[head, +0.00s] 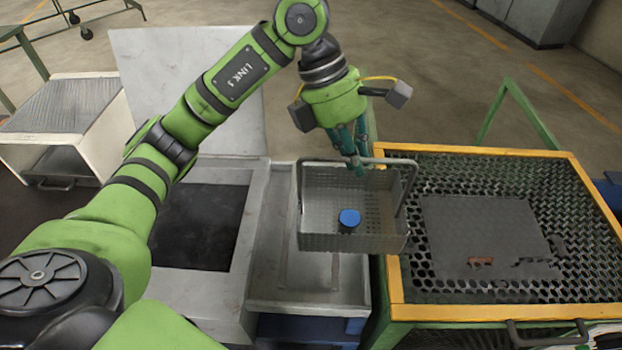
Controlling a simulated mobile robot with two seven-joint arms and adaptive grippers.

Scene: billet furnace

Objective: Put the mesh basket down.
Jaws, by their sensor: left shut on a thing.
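The mesh basket (325,242) is a grey wire basket with a raised handle, in the middle of the head view. A round blue thing (349,218) lies inside it. My left gripper (358,168) is shut on the basket's handle, at the top bar. The basket hangs or stands over the grey metal tray (290,293), close to the yellow frame on its right; I cannot tell whether its bottom touches. My right gripper is not in view.
A yellow-framed mesh table (480,153) with a dark plate (485,235) stands at the right. A grey box with a dark opening (200,225) and a raised lid (185,90) is at the left. A white cabinet (70,115) stands at the far left.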

